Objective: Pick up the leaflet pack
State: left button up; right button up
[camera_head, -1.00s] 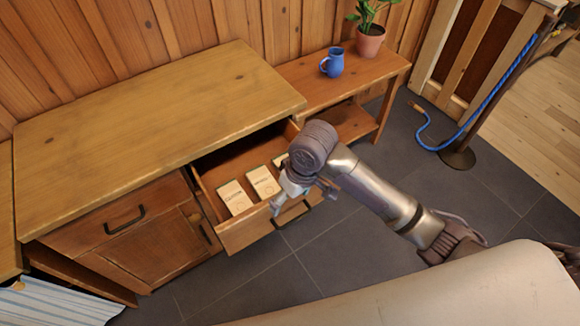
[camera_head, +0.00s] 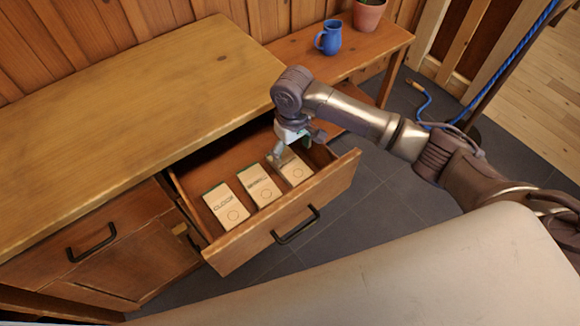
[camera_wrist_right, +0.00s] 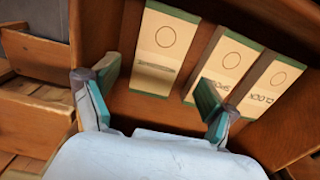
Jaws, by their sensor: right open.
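Three cream leaflet packs with green ends and a printed circle lie side by side in the open drawer (camera_head: 240,243). The right pack (camera_head: 294,168) is partly hidden by my right gripper (camera_head: 297,148). In the right wrist view my right gripper (camera_wrist_right: 158,88) is open and empty, its fingers spread either side of the near end of that right pack (camera_wrist_right: 164,45). Contact is not visible. The middle pack (camera_wrist_right: 222,65) is beside the right finger. My left gripper is out of view.
A wooden cabinet top (camera_head: 130,110) rises behind and left of the drawer. The drawer front has a black handle (camera_head: 296,226). A low side table (camera_head: 365,55) holds a blue jug (camera_head: 329,38) and a potted plant (camera_head: 368,14). A blue rope (camera_head: 510,60) hangs at right.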

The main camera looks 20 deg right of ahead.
aim_at(290, 165)
jog(key=shift+f, duration=0.75)
jog(key=shift+w+a+f, duration=0.1)
jog(key=shift+f, duration=0.85)
jog(key=f, duration=0.3)
jog(key=shift+w+f+b, duration=0.25)
jog(key=shift+f+b, duration=0.05)
jog(key=shift+b, duration=0.1)
jog(key=shift+f, duration=0.2)
jog(key=shift+c, duration=0.3)
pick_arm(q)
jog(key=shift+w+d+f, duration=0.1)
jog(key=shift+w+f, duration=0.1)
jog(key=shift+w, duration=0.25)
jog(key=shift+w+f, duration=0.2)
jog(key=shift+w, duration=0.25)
pick_arm(e)
jog(key=c, duration=1)
